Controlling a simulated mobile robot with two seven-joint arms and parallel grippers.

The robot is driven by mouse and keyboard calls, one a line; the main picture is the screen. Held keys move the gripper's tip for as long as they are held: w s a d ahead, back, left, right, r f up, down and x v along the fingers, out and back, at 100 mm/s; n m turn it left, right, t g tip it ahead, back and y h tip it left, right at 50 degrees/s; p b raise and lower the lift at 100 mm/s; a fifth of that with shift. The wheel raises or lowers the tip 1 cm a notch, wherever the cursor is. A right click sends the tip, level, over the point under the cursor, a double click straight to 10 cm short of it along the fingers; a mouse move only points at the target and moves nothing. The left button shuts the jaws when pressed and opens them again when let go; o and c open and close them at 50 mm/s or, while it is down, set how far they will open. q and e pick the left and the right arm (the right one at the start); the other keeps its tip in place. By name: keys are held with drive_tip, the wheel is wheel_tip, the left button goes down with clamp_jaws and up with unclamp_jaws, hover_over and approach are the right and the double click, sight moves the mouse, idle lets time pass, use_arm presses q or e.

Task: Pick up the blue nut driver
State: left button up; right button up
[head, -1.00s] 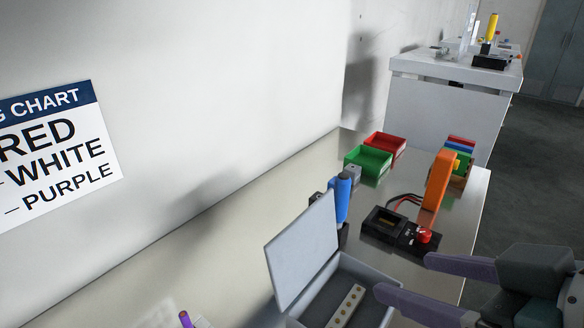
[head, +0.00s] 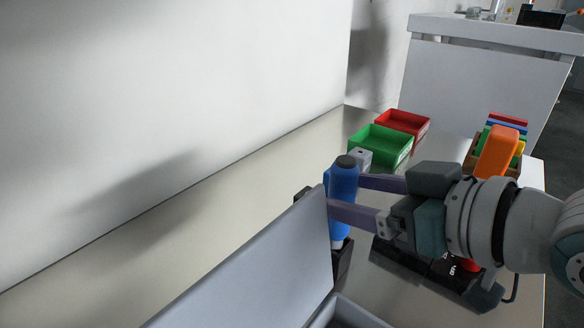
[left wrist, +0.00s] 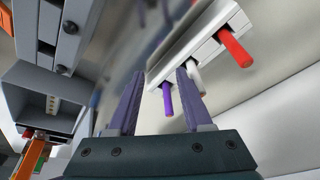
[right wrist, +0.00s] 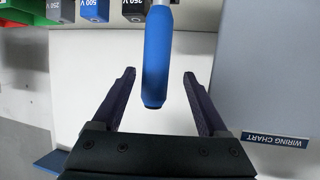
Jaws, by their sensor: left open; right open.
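The blue nut driver (head: 343,192) stands upright in a dark holder (head: 342,262) behind the grey box lid, its blue handle topped by a dark cap. My right gripper (head: 345,194) is open, with its two purple fingers at the handle, one on the near side and one on the far side. In the right wrist view the blue handle (right wrist: 157,62) lies between the spread fingers, with a gap on each side. My left gripper (left wrist: 160,74) is open and empty, near a white block with purple, white and red rods; it is out of the head view.
The grey box's raised lid (head: 255,265) stands close to the driver. Green (head: 380,146) and red (head: 403,124) bins are behind it. An orange tool (head: 497,150) and a dark device with a red knob are to the right. The white rod block (left wrist: 200,45) is near my left gripper.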

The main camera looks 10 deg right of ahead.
drive_tip(key=x, duration=0.3)
drive_tip(key=b+x, duration=0.1)
drive_tip(key=x, duration=0.1)
drive_tip(key=shift+w+d+f, duration=0.2)
drive_tip(key=shift+d+f, duration=0.05)
clamp_jaws()
idle(0.4)
idle(0.8)
